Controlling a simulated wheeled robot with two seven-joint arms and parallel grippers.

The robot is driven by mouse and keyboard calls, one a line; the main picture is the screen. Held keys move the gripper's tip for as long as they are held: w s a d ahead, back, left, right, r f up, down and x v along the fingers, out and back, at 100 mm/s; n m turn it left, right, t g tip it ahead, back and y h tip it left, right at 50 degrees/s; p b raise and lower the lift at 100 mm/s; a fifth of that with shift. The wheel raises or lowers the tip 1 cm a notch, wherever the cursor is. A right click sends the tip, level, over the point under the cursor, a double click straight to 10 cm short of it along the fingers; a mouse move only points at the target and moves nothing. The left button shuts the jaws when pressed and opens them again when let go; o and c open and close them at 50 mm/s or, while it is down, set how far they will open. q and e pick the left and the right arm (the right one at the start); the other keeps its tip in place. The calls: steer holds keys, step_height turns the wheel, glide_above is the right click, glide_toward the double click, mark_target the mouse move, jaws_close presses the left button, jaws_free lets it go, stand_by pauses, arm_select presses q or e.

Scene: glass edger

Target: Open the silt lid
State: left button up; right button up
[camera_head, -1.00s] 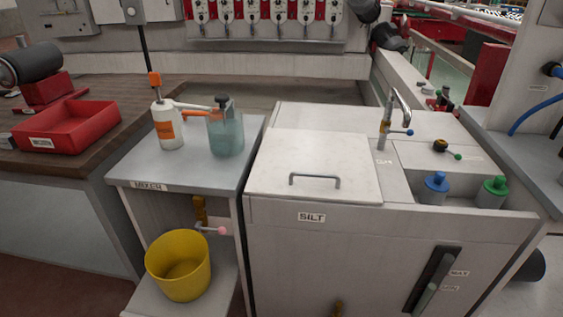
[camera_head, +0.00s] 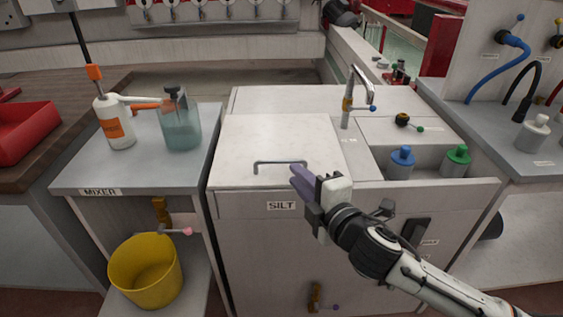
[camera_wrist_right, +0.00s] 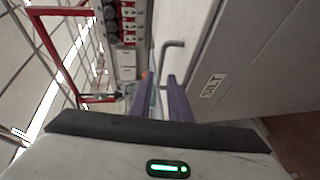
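The silt lid (camera_head: 277,138) is a flat white panel lying shut on top of the cabinet, above the SILT label (camera_head: 281,205). Its grey bar handle (camera_head: 278,162) stands near the front edge. My right gripper (camera_head: 297,180) is just in front of the handle's right end, with its purple fingers pointing toward it. In the right wrist view the fingers (camera_wrist_right: 162,88) are apart with a gap between them, and the handle (camera_wrist_right: 164,62) shows just beyond the tips. Contact with the handle cannot be made out. My left gripper is not in view.
A faucet (camera_head: 348,100) rises behind the lid's right side. Blue-capped (camera_head: 401,163) and green-capped (camera_head: 455,160) containers sit in the right-hand recess. The mixer table (camera_head: 75,170) holds a white bottle (camera_head: 115,122) and a teal jug (camera_head: 180,125). A yellow bucket (camera_head: 146,272) stands below.

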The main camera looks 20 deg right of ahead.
mark_target(282, 163)
steer(key=x, duration=0.9)
steer(key=shift+c, duration=0.3)
steer(key=shift+f, duration=0.1)
jaws_close()
